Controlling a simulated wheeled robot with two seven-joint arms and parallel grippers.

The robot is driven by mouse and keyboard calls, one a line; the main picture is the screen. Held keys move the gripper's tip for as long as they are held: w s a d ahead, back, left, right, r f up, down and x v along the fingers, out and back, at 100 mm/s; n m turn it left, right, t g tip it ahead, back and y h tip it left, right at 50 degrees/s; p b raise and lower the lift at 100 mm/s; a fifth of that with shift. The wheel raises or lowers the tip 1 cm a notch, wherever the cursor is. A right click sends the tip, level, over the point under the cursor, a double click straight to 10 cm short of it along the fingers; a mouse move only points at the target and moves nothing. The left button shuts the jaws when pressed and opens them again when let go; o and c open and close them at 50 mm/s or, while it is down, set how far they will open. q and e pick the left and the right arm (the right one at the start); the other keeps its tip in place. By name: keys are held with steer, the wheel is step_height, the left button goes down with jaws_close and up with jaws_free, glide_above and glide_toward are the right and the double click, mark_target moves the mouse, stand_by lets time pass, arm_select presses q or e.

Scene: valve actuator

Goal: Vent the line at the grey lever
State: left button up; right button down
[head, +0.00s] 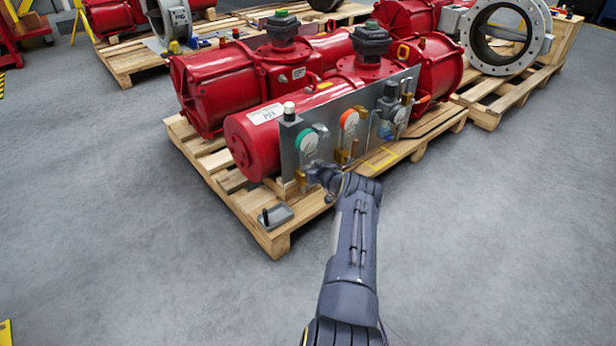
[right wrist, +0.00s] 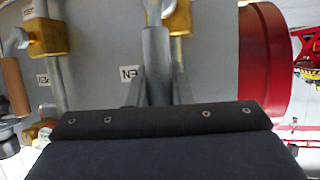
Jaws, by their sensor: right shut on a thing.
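The grey panel (head: 372,97) stands upright at the front of the red actuator (head: 251,146) on a wooden pallet. My right gripper (head: 315,177) is at the panel's lower left, below the green-rimmed gauge (head: 306,142). In the right wrist view the grey lever (right wrist: 156,65) runs up from between the dark fingers, in front of the panel, and my right gripper is shut on it. The lever's gripped end is hidden by the fingers. A small label (right wrist: 129,73) sits left of the lever. My left gripper is not in view.
An orange-rimmed gauge (head: 349,121) and a blue gauge (head: 398,114) with brass fittings are further right on the panel. A small grey tray (head: 281,217) lies on the pallet's front corner. A brown handle (right wrist: 15,88) hangs left in the wrist view. The floor in front is clear.

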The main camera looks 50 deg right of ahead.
stand_by(0.4)
steer(key=c, duration=1.3)
jaws_free()
steer(key=shift+s+a+r+p, duration=0.15)
steer(key=shift+s+r+p, duration=0.05)
steer(key=shift+s+p, duration=0.1)
steer(key=p+v, duration=0.3)
steer(key=v, duration=0.4)
steer(key=shift+p, duration=0.35)
steer(key=shift+a+f, duration=0.15)
steer(key=shift+f, duration=0.05)
